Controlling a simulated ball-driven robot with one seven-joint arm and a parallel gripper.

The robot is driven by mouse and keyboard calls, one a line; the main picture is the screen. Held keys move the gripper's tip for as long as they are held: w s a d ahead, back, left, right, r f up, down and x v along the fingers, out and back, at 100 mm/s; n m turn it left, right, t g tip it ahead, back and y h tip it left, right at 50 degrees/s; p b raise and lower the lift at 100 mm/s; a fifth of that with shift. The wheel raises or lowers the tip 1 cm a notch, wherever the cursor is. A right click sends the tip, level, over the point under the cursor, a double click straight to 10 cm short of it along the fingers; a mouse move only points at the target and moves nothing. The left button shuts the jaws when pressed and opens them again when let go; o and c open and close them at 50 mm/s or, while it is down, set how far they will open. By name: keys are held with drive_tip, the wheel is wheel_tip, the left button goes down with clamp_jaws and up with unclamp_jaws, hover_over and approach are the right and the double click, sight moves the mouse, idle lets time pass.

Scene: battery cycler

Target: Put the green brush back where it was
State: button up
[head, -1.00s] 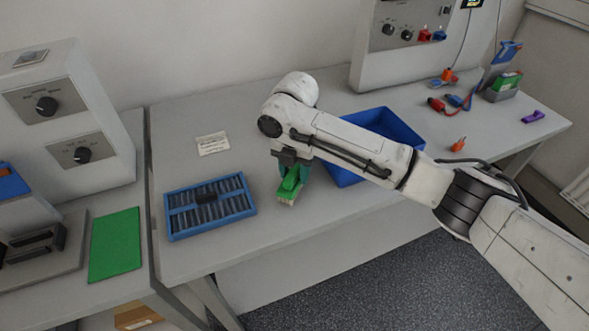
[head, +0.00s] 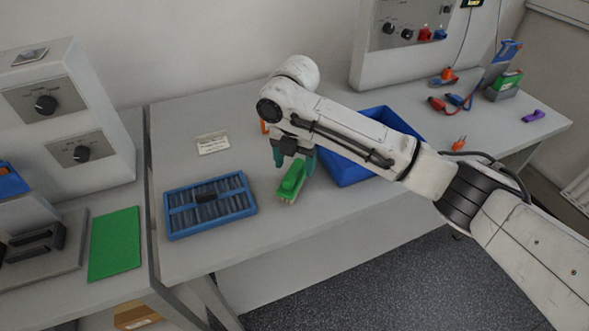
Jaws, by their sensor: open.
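The green brush (head: 291,182) rests on the table between the blue slotted tray and the blue bin, its pale bristles toward the table's front edge. My gripper (head: 293,158) is open just above and behind the brush, with its teal fingers spread on either side. A small gap seems to separate the fingers from the brush, though contact at the far side is hard to tell.
The blue slotted tray (head: 168,229) lies to the left, and the blue bin (head: 345,176) stands to the right, partly behind my arm. A white label card (head: 213,143) lies behind the tray. An orange item (head: 264,127) shows partly beside my arm. The table's front strip is clear.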

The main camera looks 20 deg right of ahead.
sight(294, 168)
wheel_tip(294, 168, up, 9)
drive_tip(key=shift+r+b, duration=0.15)
drive_tip(key=shift+b, duration=0.25)
